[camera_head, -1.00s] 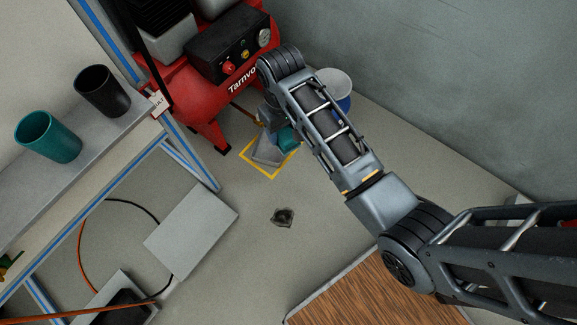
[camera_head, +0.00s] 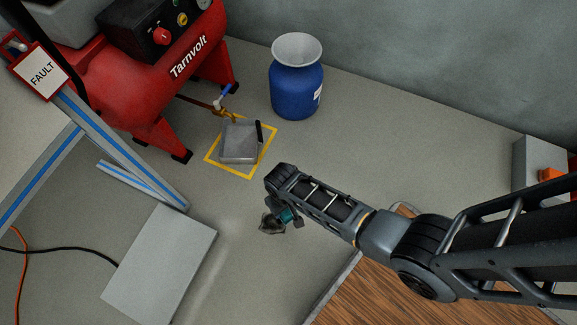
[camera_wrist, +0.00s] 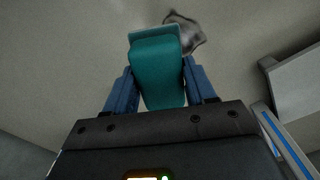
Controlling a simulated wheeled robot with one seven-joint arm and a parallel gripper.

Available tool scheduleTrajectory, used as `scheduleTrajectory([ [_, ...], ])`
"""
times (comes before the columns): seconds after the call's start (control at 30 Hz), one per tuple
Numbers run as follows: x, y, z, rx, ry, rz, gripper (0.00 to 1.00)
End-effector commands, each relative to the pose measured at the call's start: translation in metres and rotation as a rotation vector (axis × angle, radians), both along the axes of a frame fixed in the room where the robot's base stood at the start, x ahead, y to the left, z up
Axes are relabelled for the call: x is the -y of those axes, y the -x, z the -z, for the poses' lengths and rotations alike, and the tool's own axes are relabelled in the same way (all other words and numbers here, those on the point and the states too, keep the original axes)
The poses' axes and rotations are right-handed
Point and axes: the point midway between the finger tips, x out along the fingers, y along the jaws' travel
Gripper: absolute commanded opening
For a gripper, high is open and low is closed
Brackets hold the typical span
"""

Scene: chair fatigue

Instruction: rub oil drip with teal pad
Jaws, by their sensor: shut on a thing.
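The teal pad (camera_wrist: 158,75) is held between the two blue fingers of my gripper (camera_wrist: 160,85) in the wrist view. In the head view the teal pad (camera_head: 286,215) shows small under the end of my arm. A dark, irregular stain, the oil drip (camera_head: 269,225), lies on the floor just left of the pad. In the wrist view the oil drip (camera_wrist: 187,34) is a blurred grey-black patch just past the pad's far end, partly hidden by it. I cannot tell whether the pad touches the floor.
A grey drip tray (camera_head: 238,145) sits in a yellow floor square below the red compressor (camera_head: 140,85). A blue drum (camera_head: 296,90) stands behind. A grey panel (camera_head: 160,265) is at left, a wooden platform (camera_head: 375,285) at lower right. Bare floor surrounds the stain.

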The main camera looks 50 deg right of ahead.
Motion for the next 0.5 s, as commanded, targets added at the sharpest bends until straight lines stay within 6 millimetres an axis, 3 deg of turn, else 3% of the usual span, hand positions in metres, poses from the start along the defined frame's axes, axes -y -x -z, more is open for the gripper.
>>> scheduleTrajectory([
  [0.03,0.0,0.006,0.022,0.0,-0.001,0.005,0.2],
  [0.1,-0.001,0.013,0.034,0.0,-0.001,0.011,0.2],
  [0.5,-0.001,0.02,0.058,0.001,-0.002,0.018,0.2],
])
